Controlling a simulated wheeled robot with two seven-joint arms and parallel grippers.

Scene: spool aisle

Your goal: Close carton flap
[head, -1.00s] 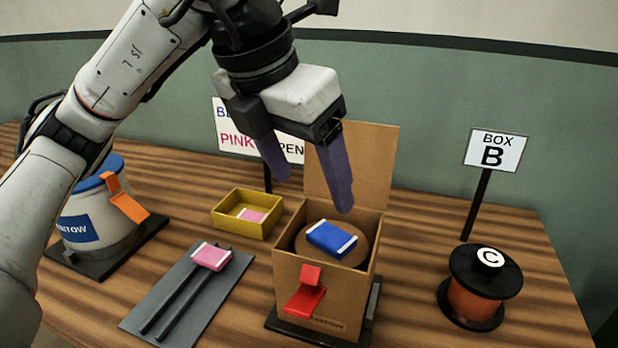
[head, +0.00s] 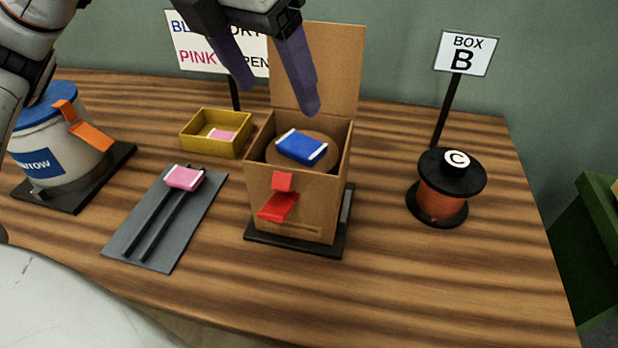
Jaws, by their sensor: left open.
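An open cardboard carton (head: 262,205) stands on a dark base plate near the middle of the table. Its flap (head: 325,65) stands upright at the back edge. Inside the carton is a round brown item (head: 328,170) with a blue packet (head: 301,147) with white ends on top. A red latch (head: 280,201) sits on the front wall. My left gripper (head: 280,100) is open and empty, with purple fingers. It appears above the carton and in front of the flap's left part; contact with the flap cannot be told. My right gripper is not in view.
A yellow tray (head: 242,142) with a pink packet, a grey rail plate (head: 115,245) with another pink packet (head: 184,178), and a white canister (head: 80,150) stand left. A spool marked C (head: 442,198) and a Box B sign (head: 465,53) stand right. The front right table is clear.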

